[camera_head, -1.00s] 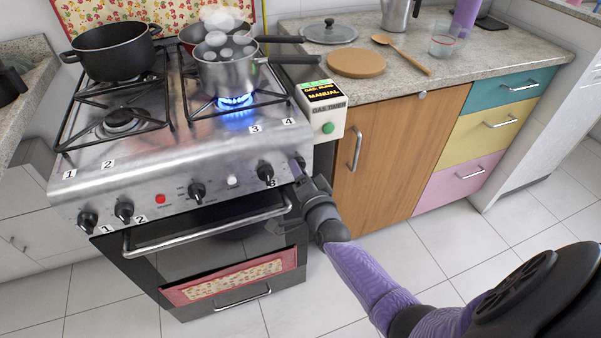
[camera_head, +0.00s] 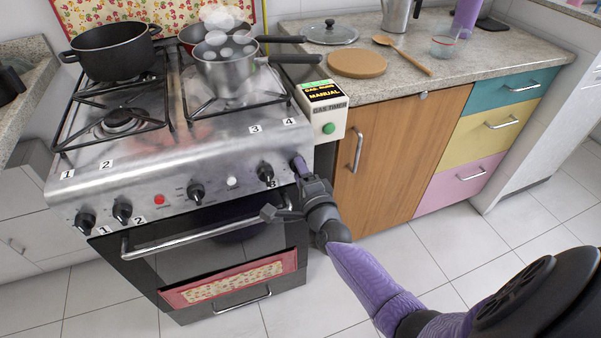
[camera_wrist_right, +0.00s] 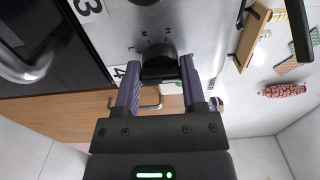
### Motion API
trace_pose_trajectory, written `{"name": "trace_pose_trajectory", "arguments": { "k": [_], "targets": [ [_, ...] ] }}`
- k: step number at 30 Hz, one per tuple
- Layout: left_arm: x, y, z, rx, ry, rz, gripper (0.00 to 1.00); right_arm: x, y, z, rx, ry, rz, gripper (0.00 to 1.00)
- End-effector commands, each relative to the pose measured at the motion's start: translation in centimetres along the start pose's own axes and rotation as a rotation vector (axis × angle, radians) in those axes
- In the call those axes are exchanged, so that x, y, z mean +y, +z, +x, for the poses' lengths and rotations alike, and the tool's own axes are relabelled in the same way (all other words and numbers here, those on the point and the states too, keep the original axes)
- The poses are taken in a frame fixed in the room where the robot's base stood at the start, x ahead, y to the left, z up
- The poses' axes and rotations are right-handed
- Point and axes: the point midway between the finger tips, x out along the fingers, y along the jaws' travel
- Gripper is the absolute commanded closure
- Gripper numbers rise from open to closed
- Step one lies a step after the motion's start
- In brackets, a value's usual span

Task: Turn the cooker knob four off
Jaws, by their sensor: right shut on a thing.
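The cooker (camera_head: 190,165) has a row of black knobs along its front panel, with number labels. Knob four (camera_wrist_right: 155,52) is a black knob beside the "4" label in the right wrist view; in the head view my gripper covers it. My right gripper (camera_wrist_right: 159,76) is shut on knob four, with one purple finger on each side. In the head view the right gripper (camera_head: 299,166) is at the right end of the panel. No flame shows under the grey saucepan (camera_head: 228,74) on the front right burner. My left gripper is not in view.
Knob three (camera_head: 265,172) is just left of my gripper. The oven handle (camera_head: 190,240) runs below the panel. A gas timer box (camera_head: 323,112) stands close on the right. A black pot (camera_head: 112,52) sits on the back left. The floor in front is clear.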

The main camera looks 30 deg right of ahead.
Motion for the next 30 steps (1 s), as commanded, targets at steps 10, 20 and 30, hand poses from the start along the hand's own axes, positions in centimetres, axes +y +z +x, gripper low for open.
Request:
{"name": "trace_pose_trajectory", "arguments": {
  "k": [10, 20, 30],
  "targets": [
    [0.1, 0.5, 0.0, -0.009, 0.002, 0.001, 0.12, 0.1, 0.0, -0.1, 0.000, 0.004, 0.007, 1.00],
    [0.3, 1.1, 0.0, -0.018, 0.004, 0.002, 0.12, 0.1, 0.0, 0.0, 0.000, 0.002, 0.006, 0.12],
    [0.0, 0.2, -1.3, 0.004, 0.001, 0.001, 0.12, -0.3, 0.0, -2.6, -0.001, 0.003, 0.005, 0.12]
  ]
}}
